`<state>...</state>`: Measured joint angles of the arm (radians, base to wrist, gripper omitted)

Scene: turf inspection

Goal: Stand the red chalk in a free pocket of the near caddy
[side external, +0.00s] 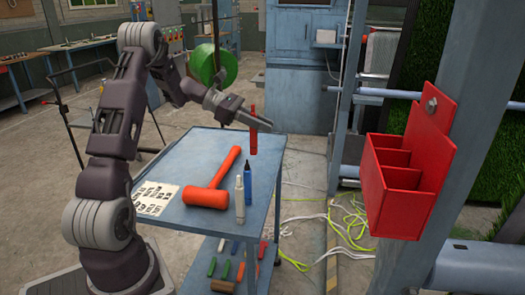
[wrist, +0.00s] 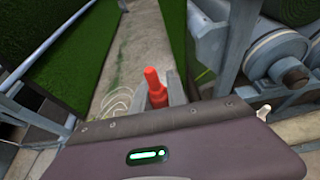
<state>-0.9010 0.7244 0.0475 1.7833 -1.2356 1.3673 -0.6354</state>
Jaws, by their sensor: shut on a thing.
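The red chalk (side external: 253,138) is held upright in my gripper (side external: 258,121), in the air above the right side of the cart. In the wrist view the red chalk (wrist: 156,92) stands up between the two fingers of my gripper (wrist: 163,96). A red caddy (side external: 402,208) hangs on a blue-grey post at the right of the side view, well apart from my gripper. It has several open-topped pockets. No object sticks up out of them, but their bottoms are hidden. The caddy cannot be made out in the wrist view.
The blue cart (side external: 180,160) carries an orange mallet (side external: 213,185), a printed sheet (side external: 157,197), a white bottle (side external: 239,198) and a blue marker (side external: 248,176). Coloured sticks lie on its lower shelf. Yellow and white cords (side external: 350,222) lie on the floor between cart and caddy.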

